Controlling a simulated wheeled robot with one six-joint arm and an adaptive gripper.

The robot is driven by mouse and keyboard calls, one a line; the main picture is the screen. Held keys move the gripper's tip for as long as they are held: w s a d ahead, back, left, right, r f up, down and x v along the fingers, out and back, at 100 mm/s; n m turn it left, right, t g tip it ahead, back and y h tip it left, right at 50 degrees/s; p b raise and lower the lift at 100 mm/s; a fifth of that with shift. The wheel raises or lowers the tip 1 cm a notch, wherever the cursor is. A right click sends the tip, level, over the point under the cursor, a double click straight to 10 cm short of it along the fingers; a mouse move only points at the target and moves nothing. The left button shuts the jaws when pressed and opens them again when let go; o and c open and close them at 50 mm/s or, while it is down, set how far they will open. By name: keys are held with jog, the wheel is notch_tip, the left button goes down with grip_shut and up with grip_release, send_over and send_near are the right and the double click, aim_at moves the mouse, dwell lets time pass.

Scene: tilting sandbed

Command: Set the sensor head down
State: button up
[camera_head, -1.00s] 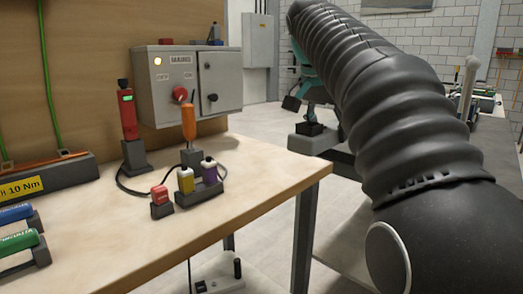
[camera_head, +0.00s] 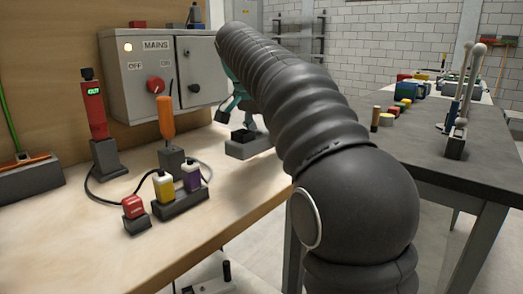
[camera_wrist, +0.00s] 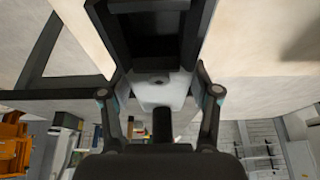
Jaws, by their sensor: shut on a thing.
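My gripper (camera_head: 240,118) is at the far end of my arm, partly behind it in the head view. In the wrist view the sensor head (camera_wrist: 150,32) lies between the two fingers (camera_wrist: 162,100) and runs off the top edge. The head view shows it in front of the pale bench top (camera_head: 235,200), towards its right side. I cannot tell whether it touches the bench; part of it is hidden by my arm.
The bench holds a red device on a stand (camera_head: 94,110), an orange-handled tool (camera_head: 165,118), a holder with yellow and purple bottles (camera_head: 178,200), a red block (camera_head: 134,208) and a cable. A grey mains cabinet (camera_head: 150,85) stands behind. A dark table (camera_head: 430,160) is at right.

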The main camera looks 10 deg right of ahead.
aim_at(262, 162)
jog(key=shift+w+a+f, duration=0.15)
jog(key=shift+a, duration=0.05)
jog(key=shift+f, duration=0.3)
jog(key=shift+f+b, duration=0.45)
jog(key=shift+f, duration=1.25)
jog(key=o, duration=1.4)
jog(key=shift+f, duration=0.1)
jog(key=p+v, duration=0.2)
jog(key=v, duration=1)
